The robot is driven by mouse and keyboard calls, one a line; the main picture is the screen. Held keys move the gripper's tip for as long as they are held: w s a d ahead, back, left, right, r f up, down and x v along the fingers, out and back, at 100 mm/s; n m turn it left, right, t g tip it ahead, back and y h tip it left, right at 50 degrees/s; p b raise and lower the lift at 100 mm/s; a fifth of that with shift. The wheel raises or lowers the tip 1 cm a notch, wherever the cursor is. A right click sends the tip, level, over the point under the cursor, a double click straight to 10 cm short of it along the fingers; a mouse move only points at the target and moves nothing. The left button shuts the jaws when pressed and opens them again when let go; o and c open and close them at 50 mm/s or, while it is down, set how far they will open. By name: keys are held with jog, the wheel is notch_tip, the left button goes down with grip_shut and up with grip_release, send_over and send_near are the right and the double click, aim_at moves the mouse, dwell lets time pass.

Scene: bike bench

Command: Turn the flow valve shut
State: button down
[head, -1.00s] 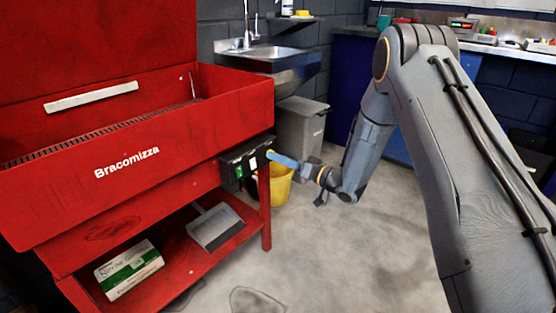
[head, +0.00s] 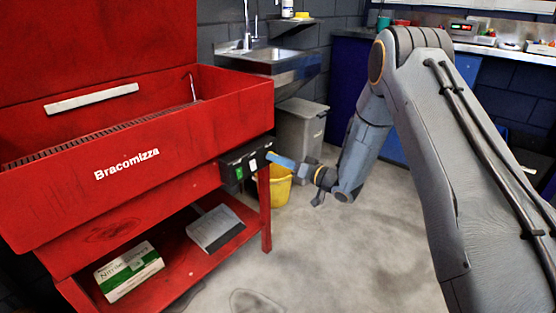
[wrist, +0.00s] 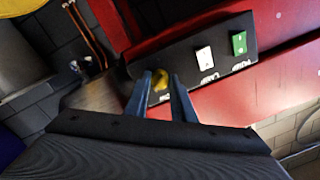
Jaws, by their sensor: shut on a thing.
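The flow valve shows as a small yellow knob (wrist: 160,79) on the dark control panel (wrist: 185,62) of the red parts washer. My gripper (wrist: 161,80) has its two blue fingers on either side of the knob and is shut on it. In the head view my gripper (head: 270,157) meets the right end of the panel (head: 236,162), and its fingers hide the knob there. A white switch (wrist: 205,58) and a green switch (wrist: 239,43) sit beside the knob on the panel. The knob's turn angle cannot be read.
The red washer (head: 210,118) fills the left, with a glove box (head: 128,271) and a grey dustpan-like item (head: 214,229) on its lower shelf. A yellow bucket (head: 281,188) and grey bin (head: 300,128) stand behind my gripper. The floor (head: 340,245) to the right is clear.

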jog(key=n+h+p, duration=0.1)
jog(key=n+p, duration=0.2)
jog(key=n, duration=0.9)
jog(key=shift+r, duration=0.1)
jog(key=shift+n, duration=0.3)
dwell(0.5)
jog(key=c, duration=1.5)
grip_release()
jog(key=shift+d, duration=0.1)
jog(key=p+v, duration=0.1)
jog(key=v, duration=0.6)
jog(key=shift+s+d, duration=0.25)
jog(key=shift+s, duration=0.05)
